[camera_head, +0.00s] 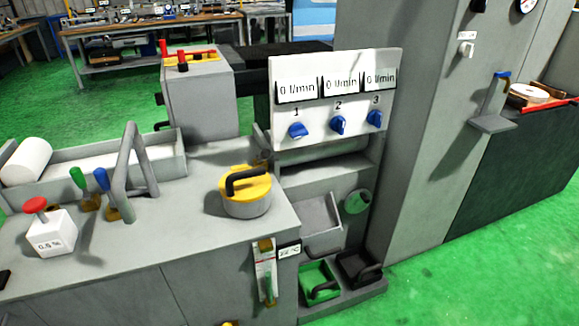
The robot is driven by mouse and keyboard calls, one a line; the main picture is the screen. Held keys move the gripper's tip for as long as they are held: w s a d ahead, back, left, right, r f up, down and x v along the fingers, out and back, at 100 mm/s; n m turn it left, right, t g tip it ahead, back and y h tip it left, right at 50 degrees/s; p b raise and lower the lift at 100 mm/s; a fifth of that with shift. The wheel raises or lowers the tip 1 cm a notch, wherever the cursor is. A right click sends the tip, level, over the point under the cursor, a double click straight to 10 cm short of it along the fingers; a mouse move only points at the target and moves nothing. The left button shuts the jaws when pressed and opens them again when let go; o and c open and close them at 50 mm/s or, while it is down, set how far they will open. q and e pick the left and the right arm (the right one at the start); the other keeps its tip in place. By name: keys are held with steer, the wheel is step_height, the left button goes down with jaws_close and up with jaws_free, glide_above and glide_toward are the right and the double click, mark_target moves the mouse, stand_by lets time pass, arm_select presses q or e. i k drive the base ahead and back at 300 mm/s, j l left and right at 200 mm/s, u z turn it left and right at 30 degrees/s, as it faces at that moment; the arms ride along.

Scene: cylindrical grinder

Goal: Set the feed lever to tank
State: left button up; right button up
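Two short levers stand on the grey machine top at the left, one with a green handle (78,176) and one with a blue handle (102,180). Both lean, and their bases look brass-coloured. Another small lever with a blue end (502,75) sits above a grey ledge on the tall cabinet at the right. I cannot tell which of these is the feed lever, and no "tank" marking is readable. Neither of my grippers is in view.
A grey handle frame (127,165) stands beside the levers, near a white box with a red button (36,205). A yellow-topped round part (246,190) and a panel with three blue knobs (338,124) stand to the right. A green tray (318,283) lies low.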

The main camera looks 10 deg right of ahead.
mark_target(265, 154)
steer(key=i+l, duration=0.2)
steer(key=l, duration=0.15)
steer(key=i+l, duration=0.2)
steer(key=l, duration=0.15)
steer(key=i+l+u, duration=0.1)
steer(key=i+l, duration=0.3)
steer(key=l, duration=0.3)
steer(key=i+l, duration=0.2)
steer(key=l, duration=0.15)
steer(key=i+l+u, duration=0.1)
steer(key=l, duration=0.25)
steer(key=i+l, duration=0.45)
steer(key=l, duration=0.25)
steer(key=i+u, duration=0.05)
